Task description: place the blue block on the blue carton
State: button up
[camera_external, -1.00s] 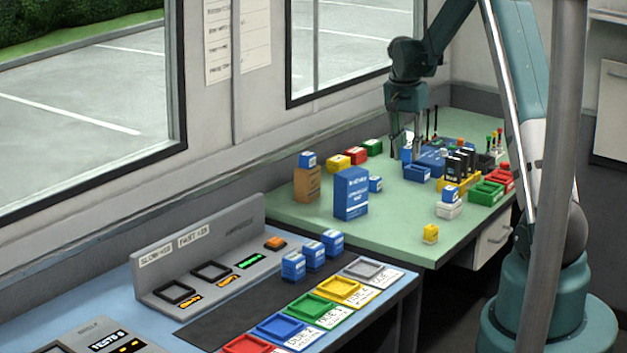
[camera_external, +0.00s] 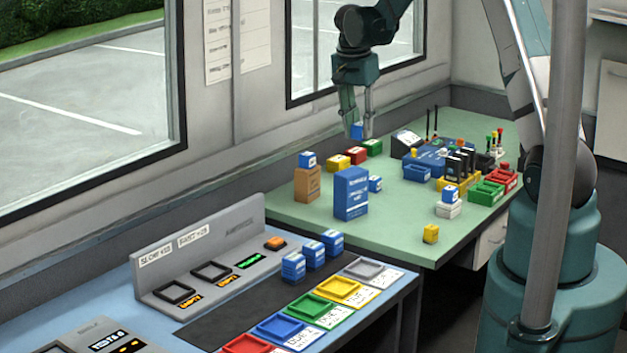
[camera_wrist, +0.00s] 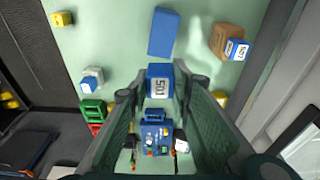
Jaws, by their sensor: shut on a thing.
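My gripper (camera_external: 357,128) is shut on a small blue block (camera_external: 358,132), held in the air over the back of the green table. In the wrist view the held blue block (camera_wrist: 160,82) sits between the fingertips, a white label facing the camera. The blue carton (camera_external: 351,195) is a tall upright box with white print on the green table, below and nearer the external camera than the gripper. The wrist view shows the carton (camera_wrist: 163,32) beyond the held block, its top bare. Another small blue block (camera_external: 375,184) stands just right of the carton.
A brown carton (camera_external: 307,185) with a blue-and-white block (camera_external: 307,160) on top stands left of the blue carton. Yellow, red and green blocks (camera_external: 355,155) lie behind. A blue console (camera_external: 440,157) and coloured trays (camera_external: 486,190) are at right. The green table's front middle is mostly clear.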

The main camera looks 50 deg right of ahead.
jog(key=a, duration=0.1)
jog(key=a+r, duration=0.1)
jog(key=a+p, duration=0.1)
jog(key=shift+w+r, duration=0.2)
jog(key=shift+r, duration=0.15)
send_over(353, 171)
jog(key=shift+a+f+p, duration=0.15)
jog(key=shift+f+p, duration=0.05)
jog(key=shift+f, duration=1.25)
jog(key=shift+a+f+p, duration=0.15)
jog(key=shift+f+p, duration=0.05)
jog(key=shift+f, duration=1.25)
jog(key=shift+f, duration=0.15)
jog(key=shift+f, duration=1.95)
jog(key=shift+f, duration=0.2)
jog(key=o, duration=0.9)
